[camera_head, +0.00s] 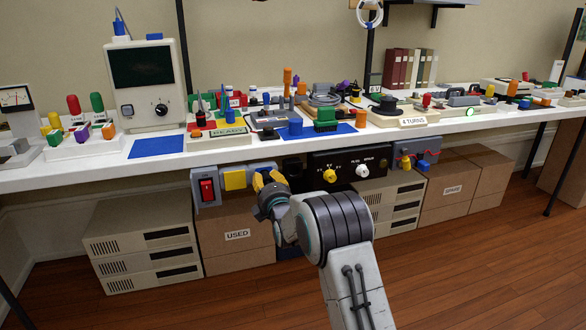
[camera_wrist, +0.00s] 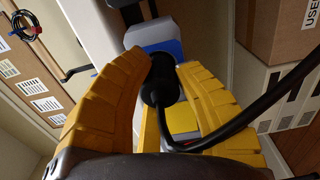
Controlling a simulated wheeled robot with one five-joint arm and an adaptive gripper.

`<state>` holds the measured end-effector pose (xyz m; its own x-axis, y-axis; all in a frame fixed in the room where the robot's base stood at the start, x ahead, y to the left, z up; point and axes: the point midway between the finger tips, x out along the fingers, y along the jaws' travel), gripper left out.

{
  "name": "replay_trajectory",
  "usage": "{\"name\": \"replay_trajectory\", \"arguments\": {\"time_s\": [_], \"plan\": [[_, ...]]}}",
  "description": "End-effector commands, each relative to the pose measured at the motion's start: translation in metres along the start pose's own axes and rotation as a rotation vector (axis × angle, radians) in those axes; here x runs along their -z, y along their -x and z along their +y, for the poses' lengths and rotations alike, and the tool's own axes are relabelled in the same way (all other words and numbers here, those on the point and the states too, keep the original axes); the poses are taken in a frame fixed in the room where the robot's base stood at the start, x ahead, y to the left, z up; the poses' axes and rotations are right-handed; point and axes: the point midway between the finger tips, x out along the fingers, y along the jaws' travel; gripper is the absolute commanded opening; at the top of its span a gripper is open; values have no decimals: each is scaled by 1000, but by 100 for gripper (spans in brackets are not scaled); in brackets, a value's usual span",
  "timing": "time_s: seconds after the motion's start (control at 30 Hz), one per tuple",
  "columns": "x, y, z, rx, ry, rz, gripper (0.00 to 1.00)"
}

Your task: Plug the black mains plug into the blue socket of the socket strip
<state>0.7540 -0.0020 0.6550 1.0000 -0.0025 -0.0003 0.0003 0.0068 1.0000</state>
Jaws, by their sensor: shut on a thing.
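My gripper (camera_head: 271,180) is shut on the black mains plug (camera_wrist: 159,82), between its yellow fingers in the wrist view. The plug's thick black cable (camera_wrist: 240,118) curves away to the right. The blue socket (camera_wrist: 163,48) shows just beyond the plug, on a grey housing. I cannot tell whether the plug touches it. In the head view the socket strip hangs at the table's front edge, with a yellow socket (camera_head: 235,180) left of my gripper. My gripper covers most of the blue socket and the plug there.
A red switch (camera_head: 207,189) is at the strip's left end. A black panel with knobs (camera_head: 345,164) hangs to the right of my gripper. A cardboard box marked USED (camera_head: 237,236) stands below. The table (camera_head: 90,178) above is crowded with parts.

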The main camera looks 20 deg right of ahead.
Motion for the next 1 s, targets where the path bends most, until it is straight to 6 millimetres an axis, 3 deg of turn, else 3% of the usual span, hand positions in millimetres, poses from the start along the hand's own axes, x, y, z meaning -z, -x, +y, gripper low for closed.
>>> {"name": "replay_trajectory", "arguments": {"time_s": [0.13,0.17,0.43,1.0], "plan": [[0,-3,2,-4,0,0,0],[0,-3,2,-4,0,0,32],[0,-3,1,-2,0,0,55],[0,1,1,0,0,0,55]]}}
